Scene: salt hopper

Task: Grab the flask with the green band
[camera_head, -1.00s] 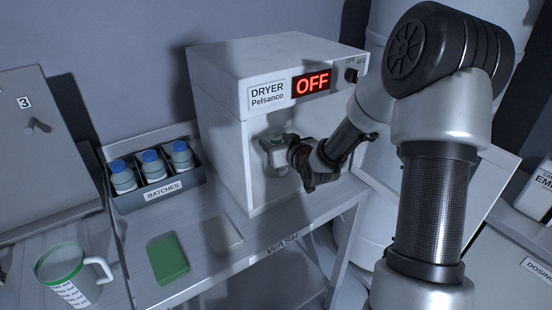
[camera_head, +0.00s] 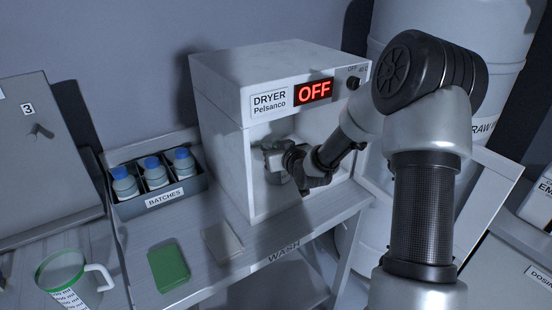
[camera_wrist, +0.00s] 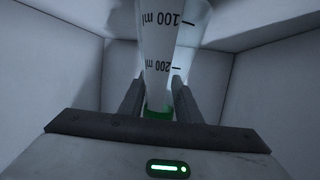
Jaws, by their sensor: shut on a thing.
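The flask with the green band (camera_wrist: 172,40) is clear glass with 100 ml and 200 ml marks, seen close up in the wrist view. Its green band (camera_wrist: 158,113) shows low between the fingers. My gripper (camera_wrist: 157,84) is shut on it, one finger on each side. In the head view my gripper (camera_head: 293,160) reaches into the open dryer (camera_head: 222,140), and the flask (camera_head: 275,165) is partly hidden behind it. I cannot tell whether the flask touches the dryer floor.
The dryer display (camera_head: 313,91) reads OFF. Dryer walls stand close around my gripper. Left are a BATCHES rack (camera_head: 162,195) with blue-capped bottles, a green pad (camera_head: 168,268), a pale pad (camera_head: 222,243) and a green-rimmed jug (camera_head: 65,270).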

